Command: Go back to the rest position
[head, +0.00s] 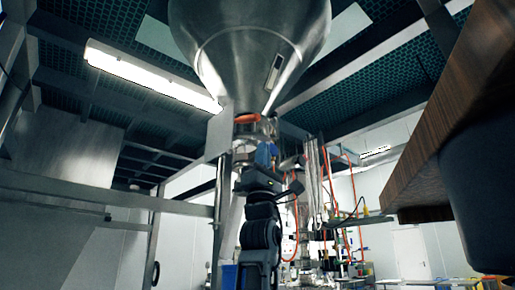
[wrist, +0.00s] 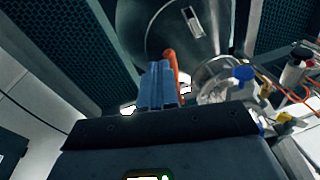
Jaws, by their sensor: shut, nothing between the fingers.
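My gripper (head: 267,150) is raised on my arm, below the outlet of a large steel hopper (head: 245,60). Its blue fingers are together and empty, pointing up. In the wrist view my gripper (wrist: 158,66) stands in front of the hopper (wrist: 150,28). An orange handle or clamp (head: 247,118) sits at the hopper's neck. It shows just right of the fingertips in the wrist view (wrist: 171,58), partly hidden behind them. I cannot tell how far the fingers are from it.
A wooden tabletop (head: 440,130) overhangs close on the right. A steel rail (head: 100,193) and panels stand on the left. Pipes with orange hoses (head: 347,190) rise behind my arm at right. A blue bin (head: 229,275) stands low behind. A blue knob (wrist: 243,73) shows right of the fingers.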

